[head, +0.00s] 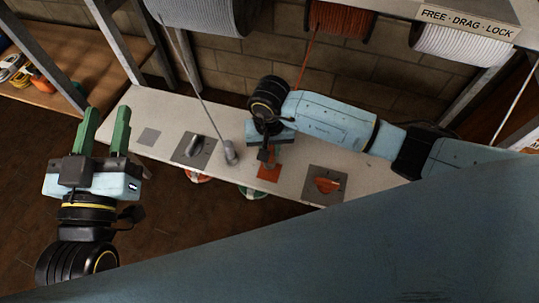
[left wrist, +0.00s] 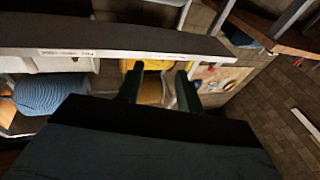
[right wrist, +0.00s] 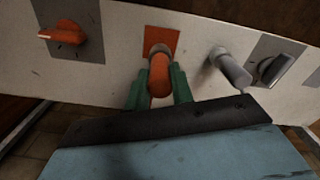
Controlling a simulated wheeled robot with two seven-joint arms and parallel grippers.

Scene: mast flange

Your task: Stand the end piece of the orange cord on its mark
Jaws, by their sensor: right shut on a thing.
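The orange end piece (right wrist: 159,78) is between the green fingers of my right gripper (right wrist: 159,92), which is shut on it. In the right wrist view its far end overlaps the orange square mark (right wrist: 162,37); I cannot tell whether it touches. In the head view the mark (head: 268,173) shows below my right gripper (head: 268,152), which largely hides the end piece. The orange cord (head: 303,65) runs up from behind my right arm to its spool (head: 340,20). My left gripper (head: 104,130) is open and empty, left of the pale bench.
A grey end piece (head: 230,153) on a grey cord stands left of the orange mark. A grey knob (head: 194,148) and an orange knob (head: 326,185) sit on dark plates on the bench (head: 170,108). A bare grey mark (head: 149,137) lies at left. Grey and white spools hang above.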

